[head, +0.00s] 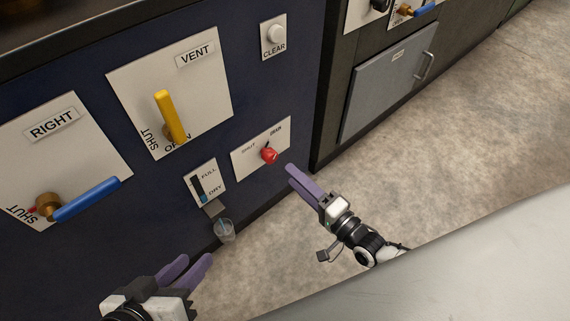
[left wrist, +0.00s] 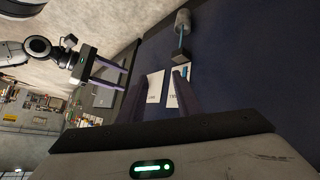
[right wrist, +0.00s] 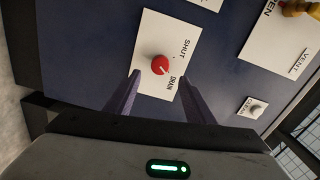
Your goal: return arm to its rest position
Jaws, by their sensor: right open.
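My right gripper (head: 289,175) is open and empty, in front of the panel just right of the red knob (head: 269,156). In the right wrist view the knob (right wrist: 160,64) sits beyond the fingertips, not between them, on a white plate (right wrist: 187,50) marked SHUT and DRAIN. Its pale mark appears to face the DRAIN side. My left gripper (head: 196,259) is open and empty, low at the front left, below the FULL/DRY gauge (head: 198,188). In the left wrist view its fingers (left wrist: 158,82) are apart. My right gripper also shows there (left wrist: 106,75).
The dark blue panel also carries the yellow VENT lever (head: 168,112), the blue RIGHT lever (head: 88,198) and the CLEAR button (head: 277,34). A clear cup (head: 224,230) is under the gauge's spout. A grey-doored cabinet (head: 390,82) stands to the right. Open floor (head: 460,130) lies right of my right arm.

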